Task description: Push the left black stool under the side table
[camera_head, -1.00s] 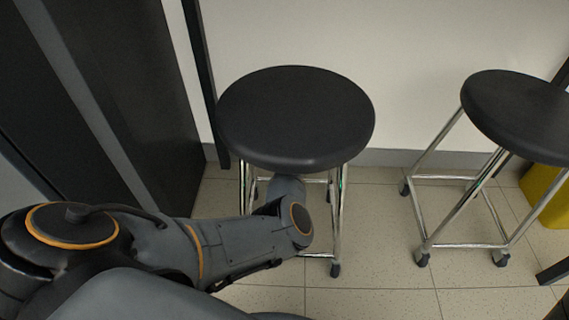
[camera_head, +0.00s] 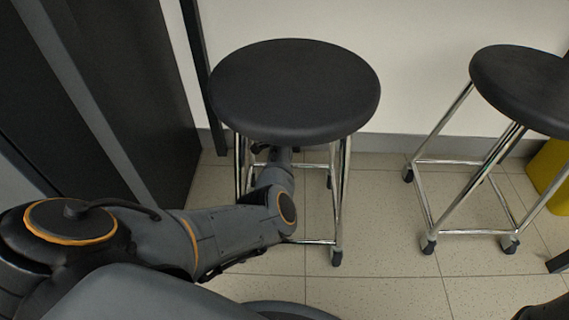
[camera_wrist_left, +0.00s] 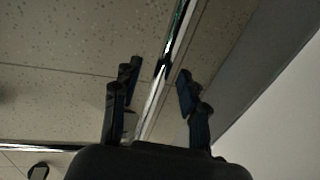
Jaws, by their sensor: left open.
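The left black stool (camera_head: 295,90) stands upright, with a round dark seat on chrome legs with dark feet. A second black stool (camera_head: 525,88) stands to its right. My left arm reaches in under the left stool's seat, and the seat's front edge partly hides the left gripper (camera_head: 270,150). In the left wrist view the left gripper (camera_wrist_left: 160,70) is open. A chrome bar (camera_wrist_left: 155,100) of the stool runs between its fingers; I cannot tell whether they touch it. The side table's top is not visible; a black upright (camera_head: 200,75) behind the left stool may be its leg. My right gripper is not visible.
A dark cabinet (camera_head: 120,90) stands at the left. A pale wall (camera_head: 420,60) with a grey skirting (camera_head: 400,143) is behind the stools. A yellow object (camera_head: 550,175) sits at the right edge. The tiled floor (camera_head: 380,285) in front is clear.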

